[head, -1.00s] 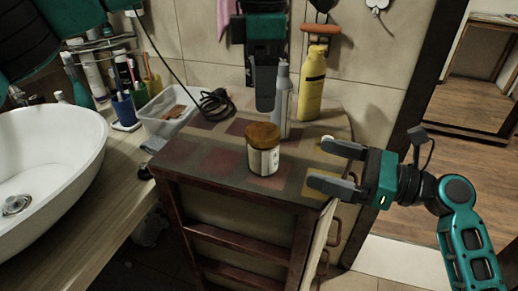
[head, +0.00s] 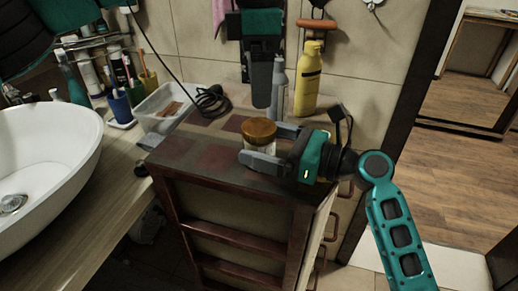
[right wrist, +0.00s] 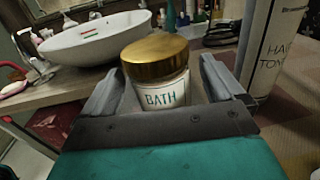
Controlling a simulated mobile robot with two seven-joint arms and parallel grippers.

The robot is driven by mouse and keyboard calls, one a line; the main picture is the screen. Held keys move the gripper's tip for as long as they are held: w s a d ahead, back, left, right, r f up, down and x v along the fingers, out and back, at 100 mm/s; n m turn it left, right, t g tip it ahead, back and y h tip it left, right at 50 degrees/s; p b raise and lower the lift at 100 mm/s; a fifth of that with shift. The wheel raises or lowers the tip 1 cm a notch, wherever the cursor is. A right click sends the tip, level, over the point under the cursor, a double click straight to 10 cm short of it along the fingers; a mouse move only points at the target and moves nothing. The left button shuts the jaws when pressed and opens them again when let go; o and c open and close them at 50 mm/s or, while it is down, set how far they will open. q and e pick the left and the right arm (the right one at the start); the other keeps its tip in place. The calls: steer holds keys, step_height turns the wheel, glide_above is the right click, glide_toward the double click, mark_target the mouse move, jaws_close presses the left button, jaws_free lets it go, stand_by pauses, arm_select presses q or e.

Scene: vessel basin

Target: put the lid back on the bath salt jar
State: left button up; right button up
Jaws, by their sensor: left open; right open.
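The bath salt jar (head: 260,146) stands upright on the tiled cabinet top, with its gold-brown lid (head: 259,129) resting on its mouth. The right wrist view shows the jar (right wrist: 164,95) with a "BATH" label and the shiny lid (right wrist: 155,57) on top; I cannot tell how firmly it is seated. My right gripper (head: 264,145) is open, with one finger on each side of the jar's body, below the lid. Whether the fingers touch the glass is unclear. My left gripper (head: 258,88) is open and empty, pointing down behind the jar, beside a grey bottle.
A grey bottle (head: 279,92) and a yellow bottle (head: 308,80) stand behind the jar. A clear bin (head: 160,108) and a black coiled cable (head: 212,101) lie to the left. A white basin (head: 50,150) fills the left side. The cabinet's front left top is clear.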

steer(key=shift+w+a, duration=0.3)
steer(key=shift+a, duration=0.35)
steer(key=c, duration=1.5)
arm_select(q)
steer(key=shift+n, duration=0.3)
arm_select(e)
jaws_close()
arm_select(q)
steer(key=n, duration=0.3)
steer(key=shift+n, duration=0.4)
steer(key=n, duration=0.8)
steer(key=shift+n, duration=0.4)
steer(key=n, duration=0.5)
